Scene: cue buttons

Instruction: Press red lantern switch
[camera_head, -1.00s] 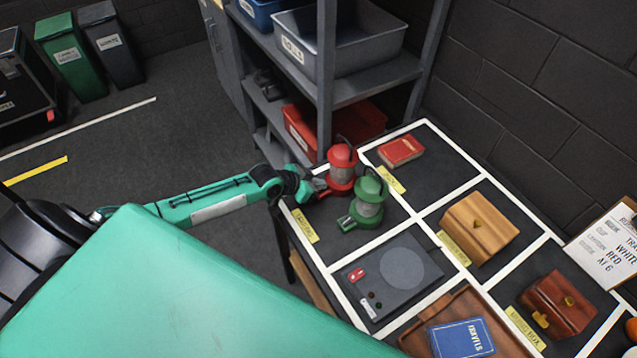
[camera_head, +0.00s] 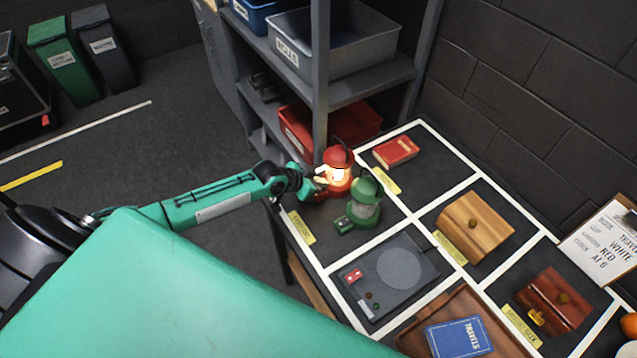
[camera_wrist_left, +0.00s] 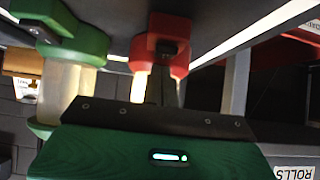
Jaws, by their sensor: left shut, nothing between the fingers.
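The red lantern (camera_head: 337,158) stands upright in the far-left cell of the marked table, and its glass glows bright. I cannot tell whether the fingertips touch the switch. The green lantern (camera_head: 364,205) stands unlit just in front of the red one, with its own switch base toward the left. My right gripper is out of view.
A red book (camera_head: 396,151), a wooden box (camera_head: 476,228), a dark flat device (camera_head: 388,277) and a blue book (camera_head: 459,337) occupy other cells. A grey shelf (camera_head: 323,95) with bins stands behind the lanterns. A clipboard (camera_head: 602,245) is at the right.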

